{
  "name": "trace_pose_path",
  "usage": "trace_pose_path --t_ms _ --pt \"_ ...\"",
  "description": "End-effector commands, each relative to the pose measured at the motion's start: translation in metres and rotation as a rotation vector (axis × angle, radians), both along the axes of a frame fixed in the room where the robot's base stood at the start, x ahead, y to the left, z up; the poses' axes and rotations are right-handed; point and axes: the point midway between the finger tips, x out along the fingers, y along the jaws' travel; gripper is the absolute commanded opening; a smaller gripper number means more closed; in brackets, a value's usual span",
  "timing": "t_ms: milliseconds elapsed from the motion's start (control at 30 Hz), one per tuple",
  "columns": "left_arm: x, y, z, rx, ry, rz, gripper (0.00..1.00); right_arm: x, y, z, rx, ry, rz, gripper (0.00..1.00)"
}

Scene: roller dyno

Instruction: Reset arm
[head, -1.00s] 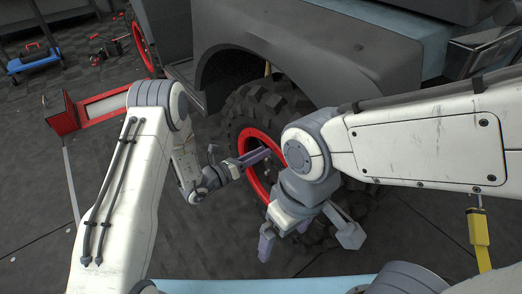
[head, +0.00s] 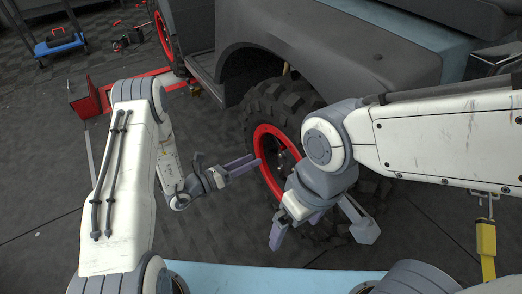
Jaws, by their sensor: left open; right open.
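My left arm comes in from the left. Its gripper (head: 243,168) is open and empty, its purple-grey fingers pointing right toward the red wheel rim. My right arm comes in from the right, and its gripper (head: 318,238) hangs fingers down, spread wide and empty, in front of the tyre. The vehicle's wheel has a black knobbly tyre (head: 275,99) and a red rim (head: 262,147). My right wrist and forearm hide the right part of the wheel. I cannot tell whether the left fingertips touch the rim.
The grey vehicle body (head: 320,50) fills the upper middle, with another red-rimmed wheel (head: 163,34) farther back. A red frame (head: 85,96) lies on the floor at left. A blue cart (head: 60,44) stands at the back left. Dark floor between my arms is clear.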

Motion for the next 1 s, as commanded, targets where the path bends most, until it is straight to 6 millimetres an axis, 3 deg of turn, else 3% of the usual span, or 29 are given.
trace_pose_path --t_ms 567,700,767,867,1000 --pt "-0.005 0.006 -0.001 0.001 0.001 0.000 0.57 0.000 0.000 0.002 0.000 0.000 0.000 1.00" --pt "-0.010 -0.001 0.006 0.021 -0.011 -0.048 0.57 0.000 0.000 0.002 0.000 0.000 0.000 1.00" --pt "-0.020 -0.011 0.014 0.056 -0.029 -0.125 0.57 0.000 0.000 0.002 0.000 0.000 0.000 1.00" --pt "-0.053 -0.033 0.033 0.168 -0.091 -0.344 0.57 0.000 0.000 0.002 0.000 0.000 0.000 1.00" --pt "-0.125 -0.043 0.049 0.438 -0.255 -0.750 0.57 0.000 0.000 0.002 0.000 0.000 0.000 1.00"
